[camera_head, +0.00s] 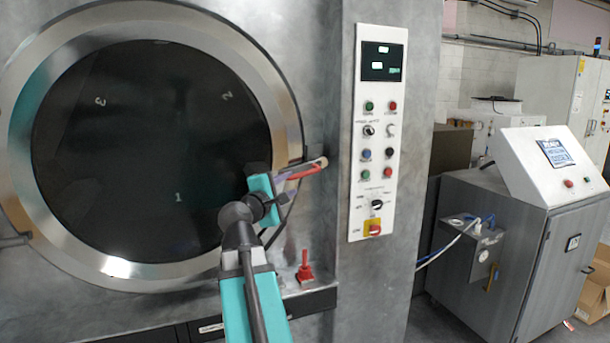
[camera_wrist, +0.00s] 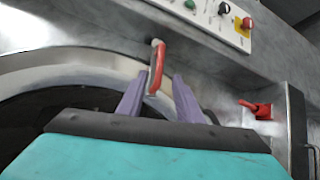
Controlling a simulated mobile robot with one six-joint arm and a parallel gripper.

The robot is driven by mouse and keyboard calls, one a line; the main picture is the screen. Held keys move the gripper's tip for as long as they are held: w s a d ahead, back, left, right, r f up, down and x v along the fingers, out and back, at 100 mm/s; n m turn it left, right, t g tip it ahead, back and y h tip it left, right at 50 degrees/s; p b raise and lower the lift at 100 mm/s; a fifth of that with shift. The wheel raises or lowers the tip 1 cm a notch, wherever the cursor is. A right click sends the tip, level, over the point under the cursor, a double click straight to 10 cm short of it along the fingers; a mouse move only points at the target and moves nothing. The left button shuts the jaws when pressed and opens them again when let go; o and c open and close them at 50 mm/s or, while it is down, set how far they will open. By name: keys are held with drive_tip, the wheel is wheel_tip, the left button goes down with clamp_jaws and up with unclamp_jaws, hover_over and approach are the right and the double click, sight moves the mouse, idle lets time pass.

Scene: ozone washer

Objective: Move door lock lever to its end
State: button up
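A red lever handle (camera_head: 305,171) stands out from the machine front just right of the round door (camera_head: 160,150). It shows in the wrist view (camera_wrist: 156,66) with its lower end between my purple fingers. My gripper (camera_head: 290,175) reaches it from the left; it also shows in the wrist view (camera_wrist: 160,80). The fingers are apart, with gaps beside the handle; contact is not clear. A second, small red lever (camera_head: 305,268) sits on a ledge lower right of the door, also visible in the wrist view (camera_wrist: 258,109). I cannot tell which is the door lock lever.
A white control panel (camera_head: 377,130) with buttons and knobs is to the right of the handle, also in the wrist view (camera_wrist: 218,12). A grey cabinet (camera_head: 480,270) with a sloped white console (camera_head: 550,165) stands farther right. Floor shows between machine and cabinet.

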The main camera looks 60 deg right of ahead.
sight(304, 175)
drive_tip(key=shift+w+d+f+p, duration=0.1)
drive_tip(key=shift+w+d+p, duration=0.4)
drive_tip(key=shift+d, duration=1.75)
drive_tip(key=shift+w+d+p, duration=0.25)
drive_tip(key=shift+d+p, duration=0.4)
drive_tip(key=shift+d, duration=1.6)
drive_tip(key=shift+w+d+f+p, duration=0.1)
drive_tip(key=shift+w+d+p, duration=0.4)
drive_tip(key=shift+d, duration=1.75)
drive_tip(key=shift+s, duration=0.1)
clamp_jaws()
